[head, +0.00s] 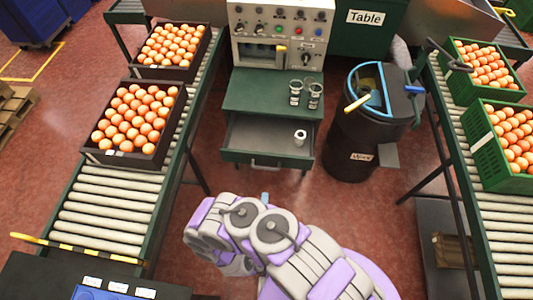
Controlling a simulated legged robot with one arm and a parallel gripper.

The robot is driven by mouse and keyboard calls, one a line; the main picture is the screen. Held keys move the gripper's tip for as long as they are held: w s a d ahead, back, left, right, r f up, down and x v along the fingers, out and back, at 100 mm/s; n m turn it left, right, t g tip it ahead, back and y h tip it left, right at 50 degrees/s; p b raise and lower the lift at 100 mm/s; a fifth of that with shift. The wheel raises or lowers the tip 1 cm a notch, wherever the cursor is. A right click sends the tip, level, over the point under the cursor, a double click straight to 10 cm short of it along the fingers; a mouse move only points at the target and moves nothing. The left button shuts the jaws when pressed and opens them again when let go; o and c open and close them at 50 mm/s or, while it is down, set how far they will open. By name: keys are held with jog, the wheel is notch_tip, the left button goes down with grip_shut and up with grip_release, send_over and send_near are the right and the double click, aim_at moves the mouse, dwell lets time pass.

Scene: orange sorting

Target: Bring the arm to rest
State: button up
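My arm, purple and grey, shows at the bottom middle of the head view, bent with its rounded joints close to my body. No gripper fingers can be made out. The arm appears in front of the green table (240,90), over the red floor. The table's drawer (250,140) is pulled open, and a small white cylinder (300,137) lies in it. Two small glass containers (295,92) (315,95) stand on the table top.
Roller conveyors run at left (105,215) and right (508,235). Dark crates (118,160) (165,74) of oranges sit left, green crates (485,165) (462,91) right. A black drum (350,150) with a blue-rimmed opening stands right of the table. A control panel (278,20) stands behind.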

jog(key=w+a+r+m+g+h, duration=0.25)
jog(key=w+r+m+g, duration=0.45)
jog(key=w, duration=0.5)
jog(key=d+r+m+g+y, duration=0.3)
jog(key=r+m, duration=0.3)
jog(key=r, duration=1.2)
jog(key=s+d+r+m+g+y, duration=0.1)
jog(key=s+d+r+g, duration=0.1)
jog(key=s+d+r, duration=0.35)
jog(key=s+d+r+m+g, duration=0.1)
jog(key=s+d+r+g, duration=0.1)
jog(key=s+r, duration=0.6)
jog(key=s+d+r+m+g, duration=0.1)
jog(key=s+d+r, duration=0.4)
jog(key=s, duration=0.5)
jog(key=s+d+r+m+g, duration=0.1)
jog(key=s+d+r, duration=0.4)
jog(key=s, duration=0.5)
notch_tip(320, 180, up, 2)
jog(key=shift+s+d+r+m+g+h, duration=0.1)
jog(key=shift+s+d+m+g+h, duration=0.3)
jog(key=shift+g, duration=0.3)
